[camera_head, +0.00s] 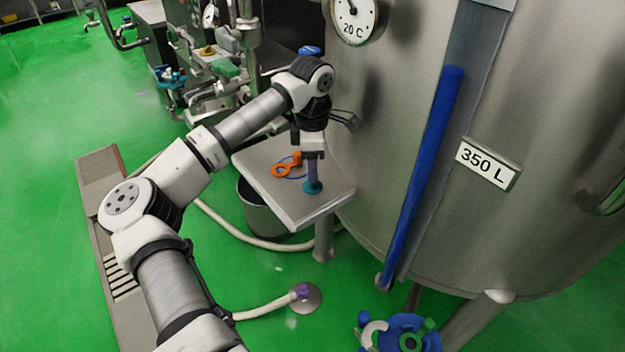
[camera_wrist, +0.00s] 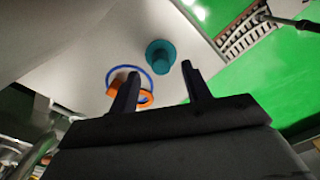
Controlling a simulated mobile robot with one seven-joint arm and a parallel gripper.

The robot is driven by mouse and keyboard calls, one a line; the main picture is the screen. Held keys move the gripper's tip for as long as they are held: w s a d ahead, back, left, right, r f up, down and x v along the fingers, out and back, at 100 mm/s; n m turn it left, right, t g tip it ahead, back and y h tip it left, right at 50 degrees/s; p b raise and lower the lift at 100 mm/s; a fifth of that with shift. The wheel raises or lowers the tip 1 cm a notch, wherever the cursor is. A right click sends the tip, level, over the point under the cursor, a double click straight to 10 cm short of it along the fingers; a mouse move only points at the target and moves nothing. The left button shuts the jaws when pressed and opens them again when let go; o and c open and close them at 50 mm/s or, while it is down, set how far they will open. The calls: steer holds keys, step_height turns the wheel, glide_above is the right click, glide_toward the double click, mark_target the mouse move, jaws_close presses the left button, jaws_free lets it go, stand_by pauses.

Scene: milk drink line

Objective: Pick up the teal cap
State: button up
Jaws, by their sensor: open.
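The teal cap (camera_head: 313,187) sits on the small metal shelf (camera_head: 262,160) beside the tank, near its front edge. In the wrist view the teal cap (camera_wrist: 160,57) lies ahead of the fingertips, about between them and apart from them. My gripper (camera_head: 313,165) points down above the cap in the head view. My gripper also shows in the wrist view (camera_wrist: 161,70), with its two dark fingers spread and nothing between them.
An orange clamp (camera_head: 287,164) and a blue ring (camera_head: 290,176) lie on the shelf just left of the cap. The steel tank (camera_head: 400,130) stands close on the right. A bucket (camera_head: 262,215) is under the shelf. A blue basket (camera_head: 405,325) with parts is at the bottom right.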

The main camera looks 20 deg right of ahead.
mark_target(311, 188)
steer(key=shift+s+f, duration=0.1)
steer(key=shift+f, duration=1.75)
jaws_close()
